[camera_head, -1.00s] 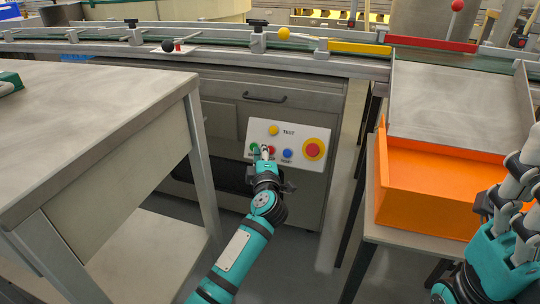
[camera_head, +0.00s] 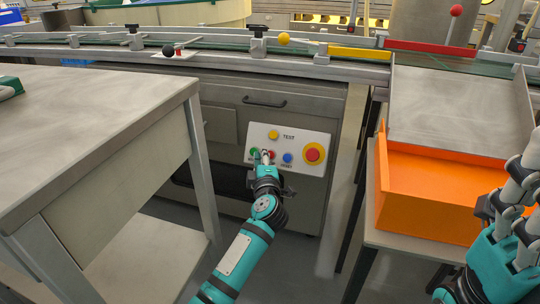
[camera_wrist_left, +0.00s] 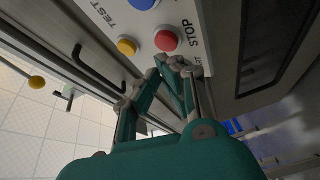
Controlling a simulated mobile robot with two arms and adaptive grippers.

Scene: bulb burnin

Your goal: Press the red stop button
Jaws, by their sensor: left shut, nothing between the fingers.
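The control panel (camera_head: 318,138) is a white plate on the front of a grey cabinet. Its small red stop button (camera_head: 272,154) is partly covered by my left gripper (camera_head: 265,155); in the left wrist view the red button (camera_wrist_left: 166,40) shows clearly beside the word STOP. My left gripper is shut and empty, its fingertips (camera_wrist_left: 170,63) right beside the red button's rim, over the green button's side; I cannot tell if they touch the panel. The green button (camera_head: 254,152) is partly visible in the head view. My right gripper (camera_head: 515,185) is at the right edge, away from the panel.
The panel also has a yellow button (camera_head: 273,134), a blue button (camera_head: 287,158) and a large red knob on yellow (camera_head: 313,154). A grey table (camera_head: 80,130) stands left, an orange bin (camera_head: 425,195) right. A conveyor rail (camera_head: 220,62) runs above the cabinet.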

